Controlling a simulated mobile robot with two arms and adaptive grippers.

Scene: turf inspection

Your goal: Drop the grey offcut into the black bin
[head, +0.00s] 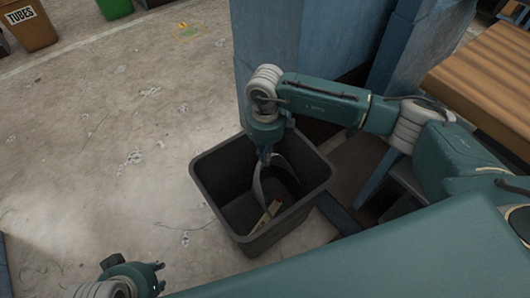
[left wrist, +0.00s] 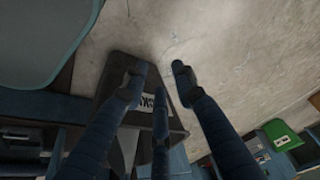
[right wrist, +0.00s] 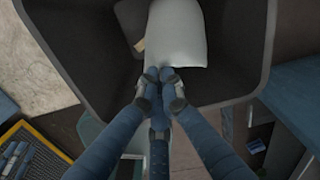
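The black bin (head: 225,217) stands on the concrete floor in the middle of the head view, with its open top facing up. My right gripper (head: 264,158) points down over the bin's opening. In the right wrist view its fingers (right wrist: 160,78) are shut on the near edge of the grey offcut (right wrist: 177,35), a pale curved sheet. The offcut (head: 258,187) hangs down within the bin's opening, and the bin's walls (right wrist: 90,50) surround it. My left gripper (head: 130,282) is at the bottom left of the head view, away from the bin. Its fingers (left wrist: 158,72) are apart and empty.
A small tan piece (head: 265,217) lies inside the bin. A blue pillar (head: 275,50) stands right behind it. A slatted wooden surface (head: 485,75) is at the right. A brown bin marked TUBES (head: 28,30) and a green bin (head: 115,8) stand far left. The left floor is open.

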